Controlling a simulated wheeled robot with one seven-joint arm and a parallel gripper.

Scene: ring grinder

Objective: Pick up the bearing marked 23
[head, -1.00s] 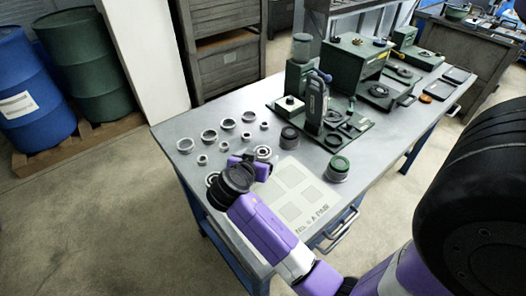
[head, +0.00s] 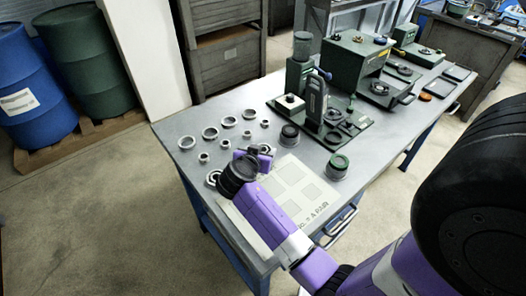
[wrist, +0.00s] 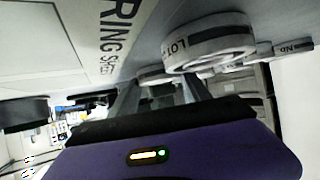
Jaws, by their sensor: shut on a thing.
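My gripper (head: 262,154) is low over the near left part of the table, beside the printed mat. In the wrist view its two grey fingers (wrist: 160,97) are closed on a metal bearing (wrist: 157,78), which shows only in part between them. No number can be read on it. In the head view the gripper hides most of this bearing. A larger pale ring (wrist: 210,42) with lettering beginning "LO" is close by in the wrist view. No ring in view legibly shows 23.
Several loose rings, including one at the left (head: 187,142), lie left of the gripper. The printed mat (head: 290,215) lies to its right. Two dark-topped cups, the nearer one green-topped (head: 338,167), and a green machine (head: 312,95) stand beyond. Drums stand off the table.

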